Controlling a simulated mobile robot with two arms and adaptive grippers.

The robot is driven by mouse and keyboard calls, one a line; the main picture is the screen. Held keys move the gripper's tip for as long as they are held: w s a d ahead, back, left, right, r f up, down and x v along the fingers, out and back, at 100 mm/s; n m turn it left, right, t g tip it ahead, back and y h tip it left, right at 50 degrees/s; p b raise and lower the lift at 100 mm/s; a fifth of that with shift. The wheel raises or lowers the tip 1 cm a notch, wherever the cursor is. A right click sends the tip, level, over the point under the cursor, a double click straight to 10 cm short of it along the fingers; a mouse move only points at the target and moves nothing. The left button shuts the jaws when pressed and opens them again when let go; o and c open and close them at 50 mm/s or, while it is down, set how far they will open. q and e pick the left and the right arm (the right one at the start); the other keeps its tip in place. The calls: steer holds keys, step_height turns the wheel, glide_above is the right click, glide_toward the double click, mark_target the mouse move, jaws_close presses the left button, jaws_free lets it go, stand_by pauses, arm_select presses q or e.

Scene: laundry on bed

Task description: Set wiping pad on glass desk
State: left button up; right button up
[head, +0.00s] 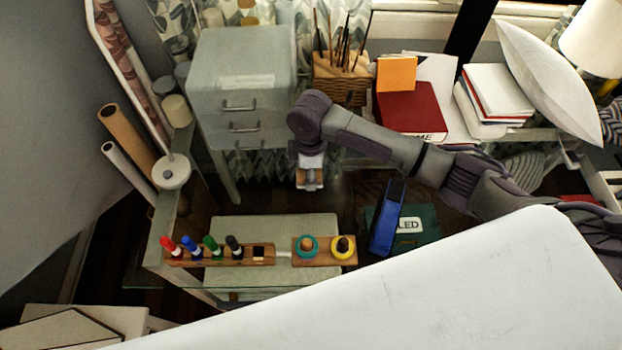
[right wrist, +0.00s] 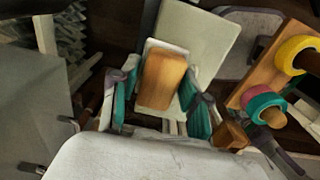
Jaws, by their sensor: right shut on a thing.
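The wiping pad (head: 311,182), a wooden block with a white pad, is held in my right gripper (head: 309,170) in the head view. In the right wrist view the wiping pad (right wrist: 163,78) lies between the teal-lined fingers of my right gripper (right wrist: 158,108), which is shut on it. The glass desk (head: 190,286) is see-through, with its front edge visible as a thin greenish line. The pad appears in the air beyond the wooden rack; its exact height over the glass is hard to tell. My left gripper is not in view.
A grey drawer cabinet (head: 238,85) and wicker basket (head: 340,86) stand behind.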

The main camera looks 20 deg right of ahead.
steer(key=shift+s+f, duration=0.1)
steer(key=shift+f, duration=1.65)
steer(key=shift+f, duration=0.1)
steer(key=o, duration=1.1)
steer(key=shift+o, duration=0.2)
step_height(320, 180, up, 12)
steer(key=shift+r, duration=0.1)
